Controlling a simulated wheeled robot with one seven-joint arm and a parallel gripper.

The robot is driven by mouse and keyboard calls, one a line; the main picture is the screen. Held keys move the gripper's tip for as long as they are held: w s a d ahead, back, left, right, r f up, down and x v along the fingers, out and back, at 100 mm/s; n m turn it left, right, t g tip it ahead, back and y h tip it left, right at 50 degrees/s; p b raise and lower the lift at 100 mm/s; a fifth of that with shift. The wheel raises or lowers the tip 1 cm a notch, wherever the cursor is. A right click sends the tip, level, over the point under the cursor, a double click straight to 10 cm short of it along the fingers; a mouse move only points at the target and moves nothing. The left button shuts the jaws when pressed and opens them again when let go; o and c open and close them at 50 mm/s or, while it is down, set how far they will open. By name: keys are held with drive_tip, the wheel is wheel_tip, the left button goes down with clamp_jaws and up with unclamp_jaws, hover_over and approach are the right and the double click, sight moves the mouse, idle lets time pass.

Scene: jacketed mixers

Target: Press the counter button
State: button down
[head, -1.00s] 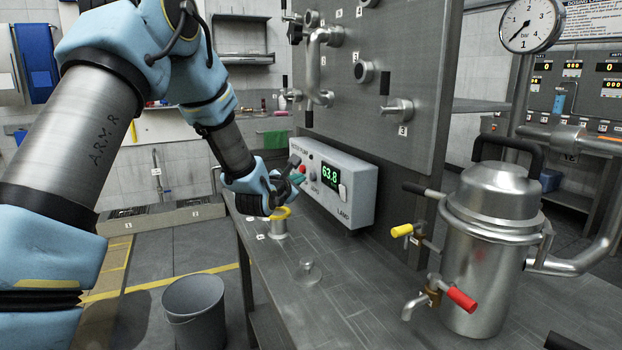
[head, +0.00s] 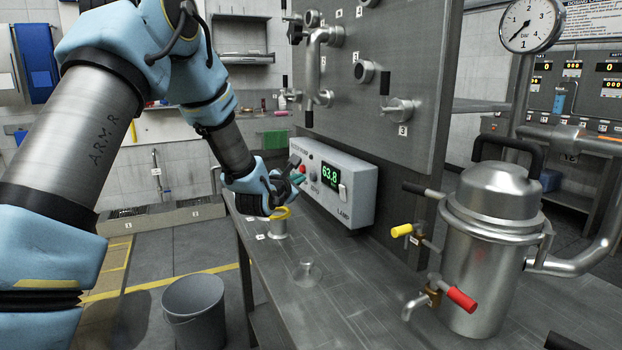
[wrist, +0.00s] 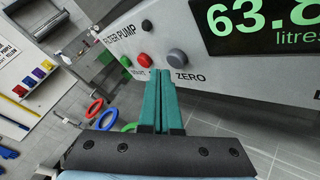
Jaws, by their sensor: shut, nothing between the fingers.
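A red button (wrist: 145,60) and a green one (wrist: 147,26) are farther left. My gripper (wrist: 161,73) is shut and empty, its teal fingers pointing at the panel just below and between the grey and red buttons. Contact with a button cannot be told. In the head view my gripper (head: 297,179) is at the box's left end.
A jacketed steel vessel (head: 490,240) with yellow and red valve handles stands at the right of the bench. A clear glass item (head: 307,270) and a small metal cup (head: 278,227) stand on the bench. A grey bucket (head: 193,310) is on the floor.

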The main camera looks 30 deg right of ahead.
drive_tip(key=shift+d, duration=0.2)
drive_tip(key=shift+d, duration=0.25)
drive_tip(key=shift+s+d, duration=0.1)
drive_tip(key=shift+d, duration=0.35)
idle(0.7)
idle(0.3)
drive_tip(key=shift+a+b, duration=0.35)
drive_tip(key=shift+a, duration=0.55)
drive_tip(key=a, duration=0.5)
drive_tip(key=shift+w, duration=0.4)
idle(0.4)
